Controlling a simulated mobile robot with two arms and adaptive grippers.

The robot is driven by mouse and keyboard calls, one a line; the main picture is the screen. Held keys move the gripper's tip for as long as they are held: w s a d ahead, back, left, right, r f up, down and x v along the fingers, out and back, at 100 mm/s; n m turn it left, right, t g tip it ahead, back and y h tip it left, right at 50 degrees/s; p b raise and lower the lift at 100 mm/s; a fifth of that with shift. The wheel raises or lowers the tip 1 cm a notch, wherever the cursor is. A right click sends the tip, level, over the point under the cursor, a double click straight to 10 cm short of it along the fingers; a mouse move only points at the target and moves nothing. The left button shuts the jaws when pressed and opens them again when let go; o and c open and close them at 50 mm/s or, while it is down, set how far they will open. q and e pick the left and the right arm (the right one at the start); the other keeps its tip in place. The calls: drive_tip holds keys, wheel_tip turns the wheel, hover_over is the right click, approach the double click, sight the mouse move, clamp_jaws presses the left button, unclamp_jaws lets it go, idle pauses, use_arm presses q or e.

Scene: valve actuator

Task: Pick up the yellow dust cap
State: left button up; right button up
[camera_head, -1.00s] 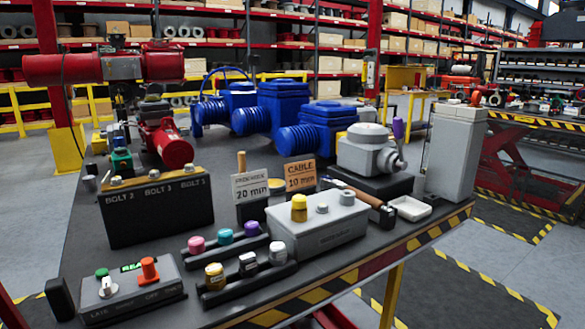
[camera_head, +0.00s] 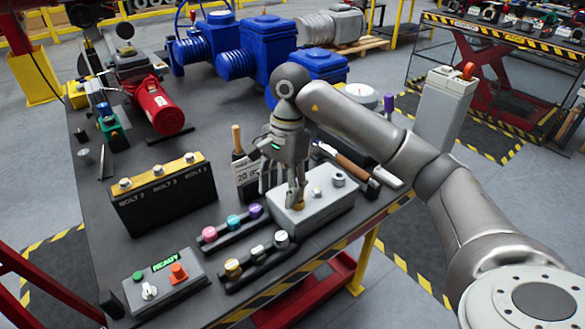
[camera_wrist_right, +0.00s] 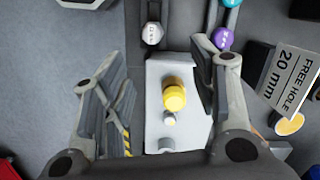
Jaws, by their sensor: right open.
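The yellow dust cap (camera_wrist_right: 174,95) stands on the grey box (camera_wrist_right: 158,130) in the right wrist view, between the open fingers of my right gripper (camera_wrist_right: 160,85) and apart from both. In the head view my right gripper (camera_head: 284,192) points down over the left part of the grey box (camera_head: 325,208). My left gripper is not in view.
A rack with pink, teal and purple knobs (camera_head: 232,222) and another with pale and yellow caps (camera_head: 258,262) lie left of the box. A sign (camera_wrist_right: 290,82) stands close to the gripper. A black bolt block (camera_head: 165,200) stands further left.

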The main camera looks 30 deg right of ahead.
drive_tip(key=w+d+r+h+p, duration=0.1)
drive_tip(key=w+d+r+h, duration=0.1)
drive_tip(key=d+r, duration=0.3)
drive_tip(key=shift+t, duration=0.3)
drive_tip(key=f, duration=0.2)
drive_tip(key=f+p, duration=0.1)
drive_tip(key=f, duration=0.2)
drive_tip(key=shift+w+d+f, duration=0.2)
drive_tip(key=shift+f, duration=0.1)
drive_tip(key=shift+f+p, duration=0.45)
drive_tip(key=f, duration=0.1)
drive_tip(key=f+p, duration=0.1)
drive_tip(key=f, duration=0.2)
drive_tip(key=shift+d+p, duration=0.3)
drive_tip(key=shift+p, duration=0.05)
drive_tip(key=shift+w+f, duration=0.1)
drive_tip(key=shift+f, duration=0.1)
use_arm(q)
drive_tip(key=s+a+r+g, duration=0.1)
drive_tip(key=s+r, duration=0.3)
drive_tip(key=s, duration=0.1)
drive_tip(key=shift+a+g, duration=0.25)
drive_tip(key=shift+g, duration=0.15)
use_arm(e)
drive_tip(key=c, duration=0.9)
